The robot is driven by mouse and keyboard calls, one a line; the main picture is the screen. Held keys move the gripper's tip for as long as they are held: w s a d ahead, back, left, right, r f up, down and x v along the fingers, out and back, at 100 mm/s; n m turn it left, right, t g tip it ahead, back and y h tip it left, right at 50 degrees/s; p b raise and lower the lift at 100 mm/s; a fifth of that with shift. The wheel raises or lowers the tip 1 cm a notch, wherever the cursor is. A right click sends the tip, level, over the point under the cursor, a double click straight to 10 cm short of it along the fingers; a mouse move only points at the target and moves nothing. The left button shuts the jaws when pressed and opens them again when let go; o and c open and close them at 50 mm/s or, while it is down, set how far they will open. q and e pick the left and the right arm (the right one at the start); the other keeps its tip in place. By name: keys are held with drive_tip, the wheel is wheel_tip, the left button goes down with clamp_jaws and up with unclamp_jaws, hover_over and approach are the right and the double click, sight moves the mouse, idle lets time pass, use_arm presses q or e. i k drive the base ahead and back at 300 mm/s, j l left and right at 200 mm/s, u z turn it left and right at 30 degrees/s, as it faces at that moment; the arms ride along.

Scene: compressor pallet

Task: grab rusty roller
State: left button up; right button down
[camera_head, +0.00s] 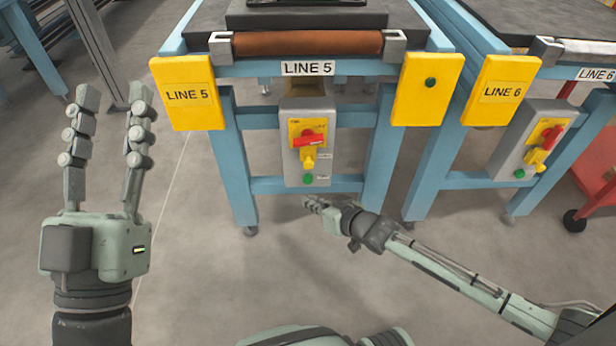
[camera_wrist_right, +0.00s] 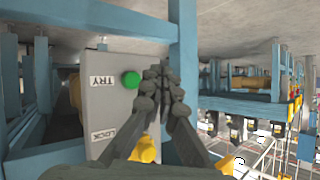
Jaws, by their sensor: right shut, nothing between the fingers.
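The rusty roller (camera_head: 307,43) is a brown horizontal cylinder. It sits between two grey end brackets at the front edge of the LINE 5 bench. My left gripper (camera_head: 115,98) is raised at the left of the head view, its fingers apart and empty, left of the bench and away from the roller. My right gripper (camera_head: 308,204) is low in front of the bench, well below the roller, near the control box's lower end. In the right wrist view the right gripper's fingers (camera_wrist_right: 165,70) are together with nothing between them, beside the box's green button.
The LINE 5 control box (camera_head: 309,150) with a red switch hangs under the bench. Yellow plates (camera_head: 185,92) flank the bench front. A LINE 6 bench (camera_head: 500,95) and a red cart (camera_head: 597,150) stand at right. The floor in front is clear.

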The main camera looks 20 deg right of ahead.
sight(271, 44)
drive_tip(key=k+j, duration=0.25)
drive_tip(key=k, duration=0.2)
drive_tip(key=k+j, duration=0.25)
drive_tip(key=k, duration=0.25)
